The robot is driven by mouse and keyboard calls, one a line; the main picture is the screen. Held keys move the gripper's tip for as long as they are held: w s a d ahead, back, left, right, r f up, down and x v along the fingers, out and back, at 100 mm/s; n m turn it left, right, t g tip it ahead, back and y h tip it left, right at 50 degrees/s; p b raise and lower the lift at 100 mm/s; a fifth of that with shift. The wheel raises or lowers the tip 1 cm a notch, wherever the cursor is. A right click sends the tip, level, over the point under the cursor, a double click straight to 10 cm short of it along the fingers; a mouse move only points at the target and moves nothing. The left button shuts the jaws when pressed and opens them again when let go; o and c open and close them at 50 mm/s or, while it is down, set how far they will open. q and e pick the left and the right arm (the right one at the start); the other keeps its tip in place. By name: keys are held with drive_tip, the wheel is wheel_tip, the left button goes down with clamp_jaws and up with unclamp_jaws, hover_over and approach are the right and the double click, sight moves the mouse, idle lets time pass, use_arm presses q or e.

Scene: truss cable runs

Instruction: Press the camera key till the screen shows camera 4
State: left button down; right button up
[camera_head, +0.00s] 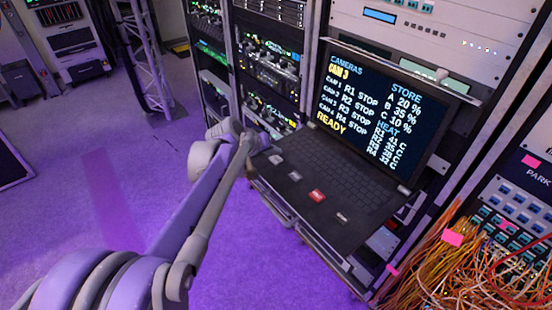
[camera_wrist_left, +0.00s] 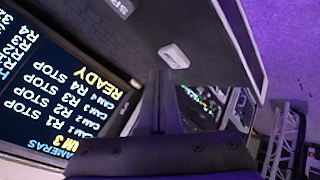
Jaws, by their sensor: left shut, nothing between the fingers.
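The screen (camera_head: 375,105) of the rack console shows "CAMERAS" with "CAM 3" in yellow beneath it, and "READY" at the bottom; in the left wrist view the screen (camera_wrist_left: 50,85) appears upside down. A row of keys lies along the front of the keyboard deck: a pale key (camera_head: 275,159) at the far left, another pale one (camera_head: 295,176), a red one (camera_head: 317,195) and a grey one (camera_head: 342,217). Their labels are too small to read. My left gripper (camera_head: 262,141) is shut and empty close to the leftmost key. In the wrist view its fingertips (camera_wrist_left: 158,75) sit just short of a pale key (camera_wrist_left: 174,56); I cannot tell whether they touch.
The keyboard (camera_head: 350,175) fills the deck between the keys and screen. Equipment racks (camera_head: 270,65) stand behind. Orange cables (camera_head: 440,265) hang at the lower right beside a patch panel. A truss tower (camera_head: 147,60) stands at the back left. The purple floor is open at left.

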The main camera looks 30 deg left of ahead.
sight(274, 161)
use_arm(q)
drive_tip(key=shift+f, duration=0.15)
use_arm(e)
drive_tip(key=shift+f, duration=0.1)
idle(0.5)
use_arm(q)
drive_tip(key=shift+f, duration=0.3)
use_arm(e)
drive_tip(key=shift+s+f, duration=0.1)
drive_tip(key=shift+f, duration=0.05)
use_arm(q)
drive_tip(key=shift+f+b, duration=0.4)
drive_tip(key=shift+f, duration=0.05)
use_arm(e)
drive_tip(key=shift+f, duration=0.25)
use_arm(q)
drive_tip(key=shift+r, duration=0.1)
idle(0.3)
drive_tip(key=shift+r+p, duration=0.6)
drive_tip(key=shift+r, duration=0.15)
use_arm(e)
drive_tip(key=shift+w+r, duration=0.25)
drive_tip(key=shift+r, duration=0.45)
drive_tip(key=shift+s, duration=0.1)
